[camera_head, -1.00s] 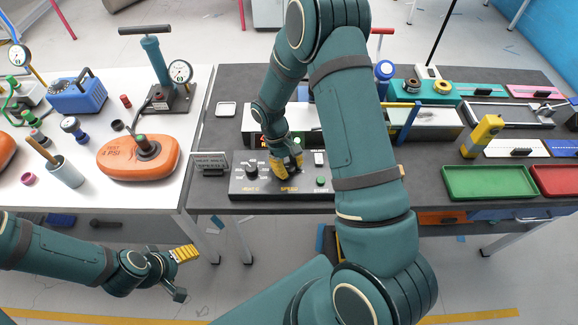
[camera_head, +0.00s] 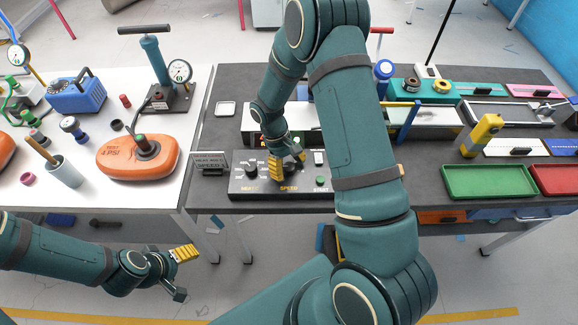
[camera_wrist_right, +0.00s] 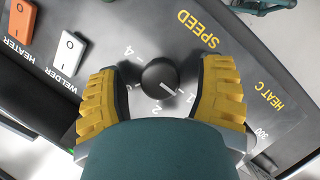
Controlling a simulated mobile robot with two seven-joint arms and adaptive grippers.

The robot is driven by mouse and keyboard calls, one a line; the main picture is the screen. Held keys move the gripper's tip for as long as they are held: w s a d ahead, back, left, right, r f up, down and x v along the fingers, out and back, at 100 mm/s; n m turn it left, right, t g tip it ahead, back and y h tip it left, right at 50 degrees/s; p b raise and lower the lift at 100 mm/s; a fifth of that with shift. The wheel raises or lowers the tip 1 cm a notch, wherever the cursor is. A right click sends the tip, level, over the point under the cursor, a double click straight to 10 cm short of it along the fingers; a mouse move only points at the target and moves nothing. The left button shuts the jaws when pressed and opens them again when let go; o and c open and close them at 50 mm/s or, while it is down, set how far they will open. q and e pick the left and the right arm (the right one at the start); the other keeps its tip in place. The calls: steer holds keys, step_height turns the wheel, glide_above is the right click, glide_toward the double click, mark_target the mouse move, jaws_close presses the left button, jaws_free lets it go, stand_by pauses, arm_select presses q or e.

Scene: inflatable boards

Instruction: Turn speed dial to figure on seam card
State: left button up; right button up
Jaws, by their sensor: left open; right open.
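The black speed dial (camera_wrist_right: 160,75) sits on the dark control panel (camera_head: 238,187), above the word SPEED in the head view. Its white pointer line aims at or close to the 1 in the right wrist view. My right gripper (camera_wrist_right: 160,92) is open, with one yellow finger on each side of the dial and a gap to each. In the head view the right gripper (camera_head: 287,166) covers most of the dial. The seam card (camera_head: 210,161) stands left of the panel; its small writing includes SPEED, but I cannot read the figure surely. My left gripper (camera_head: 183,271) is open and empty, away from the bench.
The heat knob (camera_head: 252,170) is left of the speed dial, and a green start button (camera_head: 320,181) is right of it. Welder (camera_wrist_right: 68,50) and heater (camera_wrist_right: 22,20) switches share the panel. A green tray (camera_head: 490,196) lies to the right. My right arm hides the bench middle.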

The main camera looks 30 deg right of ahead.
steer(key=v, duration=1.2)
steer(key=shift+s+f, duration=0.1)
